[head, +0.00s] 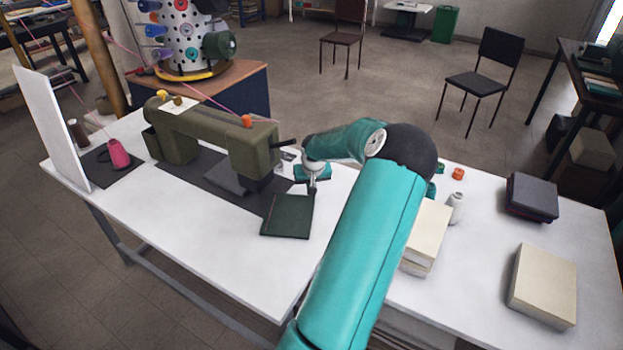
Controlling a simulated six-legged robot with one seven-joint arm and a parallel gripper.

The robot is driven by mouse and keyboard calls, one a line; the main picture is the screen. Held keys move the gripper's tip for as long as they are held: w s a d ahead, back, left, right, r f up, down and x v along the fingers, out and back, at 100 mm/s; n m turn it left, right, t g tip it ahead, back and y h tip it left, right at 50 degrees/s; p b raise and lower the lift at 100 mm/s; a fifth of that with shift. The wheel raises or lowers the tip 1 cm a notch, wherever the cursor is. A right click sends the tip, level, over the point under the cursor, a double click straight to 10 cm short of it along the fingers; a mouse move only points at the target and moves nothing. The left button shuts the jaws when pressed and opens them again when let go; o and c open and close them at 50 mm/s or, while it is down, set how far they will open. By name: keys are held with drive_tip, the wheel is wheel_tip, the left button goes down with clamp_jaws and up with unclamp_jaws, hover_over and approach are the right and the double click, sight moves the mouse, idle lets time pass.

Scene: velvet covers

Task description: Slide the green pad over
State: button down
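The green pad (287,217) is a dark green square lying flat on the white table. It lies just right of the olive sewing machine (205,137), beside the dark mat under the machine. My gripper (313,186) is at the pad's far right corner, pointing down. Its fingertips are small and partly hidden, so I cannot tell whether they touch the pad or are open. A grey piece (218,175) lies under the machine's arm.
A white upright panel (52,128) and a pink thread cone (118,154) stand at the left. Cream stacks (543,285), a dark stack (531,197) and small spools (457,174) are on the right. Bare white table (225,246) lies in front of the pad.

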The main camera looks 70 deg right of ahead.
sight(312, 200)
drive_tip(key=shift+x, duration=1.2)
drive_tip(key=shift+a, duration=0.1)
drive_tip(key=shift+s+a, duration=0.2)
drive_tip(key=shift+a, duration=0.35)
drive_tip(key=shift+s+a, duration=0.4)
drive_tip(key=shift+a, duration=0.15)
drive_tip(key=shift+s+a, duration=0.4)
drive_tip(key=shift+a, duration=0.2)
drive_tip(key=shift+r, duration=0.1)
